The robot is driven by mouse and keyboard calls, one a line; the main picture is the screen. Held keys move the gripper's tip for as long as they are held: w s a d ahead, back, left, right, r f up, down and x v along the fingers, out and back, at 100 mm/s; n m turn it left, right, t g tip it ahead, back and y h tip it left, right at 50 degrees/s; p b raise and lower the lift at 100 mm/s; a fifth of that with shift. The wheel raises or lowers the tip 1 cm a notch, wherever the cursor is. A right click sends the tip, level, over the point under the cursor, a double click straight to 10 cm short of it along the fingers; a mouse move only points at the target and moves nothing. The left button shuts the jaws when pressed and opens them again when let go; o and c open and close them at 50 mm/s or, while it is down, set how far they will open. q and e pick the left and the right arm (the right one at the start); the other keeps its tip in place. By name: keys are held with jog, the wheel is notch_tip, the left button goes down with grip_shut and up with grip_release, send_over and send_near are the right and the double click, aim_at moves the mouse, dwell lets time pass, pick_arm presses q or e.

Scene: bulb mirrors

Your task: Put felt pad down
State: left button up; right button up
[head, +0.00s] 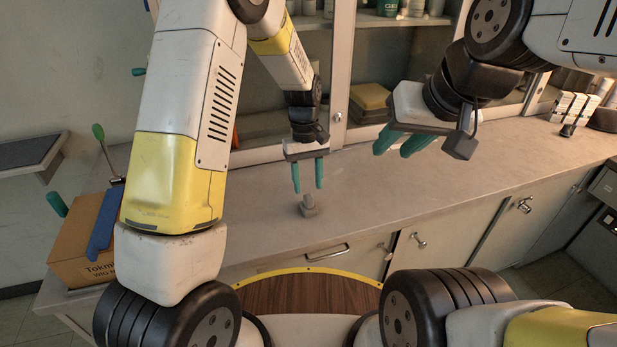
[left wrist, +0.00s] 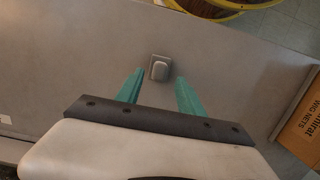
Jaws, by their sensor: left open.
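A small grey felt pad (head: 309,206) with a raised grip on a flat base lies on the counter (head: 430,185). My left gripper (head: 308,189) is open with its teal fingers pointing down, just above and behind the pad. In the left wrist view the felt pad (left wrist: 159,68) shows near the fingertips, roughly between their lines, with nothing gripped. My right gripper (head: 401,143) hangs over the counter to the right, away from the pad.
A cardboard box (head: 78,245) with tools in it stands at the left end of the counter. White boxes (head: 571,105) stand at the far right. The counter around the felt pad is clear.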

pick_arm(q)
jog(key=s+a+r+m+t+h, duration=0.15)
jog(key=s+a+r, duration=0.25)
jog(key=r, duration=0.6)
jog(key=s+a+r+t, duration=0.2)
jog(key=s+a+r, duration=0.15)
jog(key=r, duration=0.65)
jog(key=s+a+r+m+t, duration=0.1)
jog(key=s+a+r+t, duration=0.1)
jog(key=s, duration=0.4)
jog(key=s+a+r+m+t, duration=0.1)
jog(key=s+a+r+t, duration=0.1)
jog(key=s+a, duration=0.2)
jog(key=s, duration=0.3)
jog(key=shift+a+r+m, duration=0.25)
jog(key=shift+m, duration=0.1)
jog(key=shift+t, duration=0.25)
